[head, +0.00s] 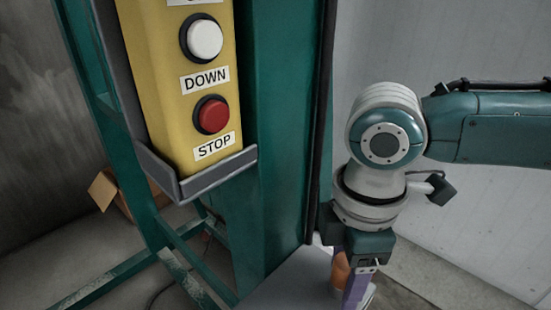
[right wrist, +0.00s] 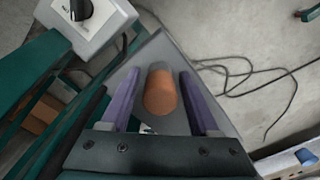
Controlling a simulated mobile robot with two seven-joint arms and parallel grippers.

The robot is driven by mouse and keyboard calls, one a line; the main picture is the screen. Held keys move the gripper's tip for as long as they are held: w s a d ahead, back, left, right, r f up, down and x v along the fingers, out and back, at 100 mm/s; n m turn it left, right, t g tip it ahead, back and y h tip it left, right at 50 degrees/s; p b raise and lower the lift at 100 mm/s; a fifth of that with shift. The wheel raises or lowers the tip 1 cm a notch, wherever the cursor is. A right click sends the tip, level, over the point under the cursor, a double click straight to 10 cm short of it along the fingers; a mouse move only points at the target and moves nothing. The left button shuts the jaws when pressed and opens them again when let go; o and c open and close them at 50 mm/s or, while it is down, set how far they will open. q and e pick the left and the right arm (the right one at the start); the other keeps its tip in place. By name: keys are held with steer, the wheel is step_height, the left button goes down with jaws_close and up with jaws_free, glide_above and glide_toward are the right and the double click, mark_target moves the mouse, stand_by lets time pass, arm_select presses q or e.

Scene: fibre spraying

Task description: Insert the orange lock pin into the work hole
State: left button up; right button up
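The orange lock pin (right wrist: 161,92) stands between the two purple fingers of my right gripper (right wrist: 159,76) in the right wrist view. Narrow gaps show on both sides of the pin, so the fingers are around it but apart from it. In the head view the orange pin (head: 341,264) shows partly behind the fingers of my right gripper (head: 354,288), which points down. The pin is over a grey plate (right wrist: 158,52). I cannot make out the work hole in either view. My left gripper is not in view.
A yellow control box (head: 165,90) with white DOWN and red STOP buttons hangs on a green post (head: 280,130), close left of my right arm. A grey switch box (right wrist: 95,22) is near the fingers. A cardboard box (head: 108,190) and cables (right wrist: 250,85) are on the floor.

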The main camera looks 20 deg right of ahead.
steer(key=shift+o, duration=0.8)
steer(key=shift+r, duration=0.25)
step_height(320, 180, up, 10)
steer(key=shift+f+p, duration=0.25)
steer(key=shift+p, duration=0.3)
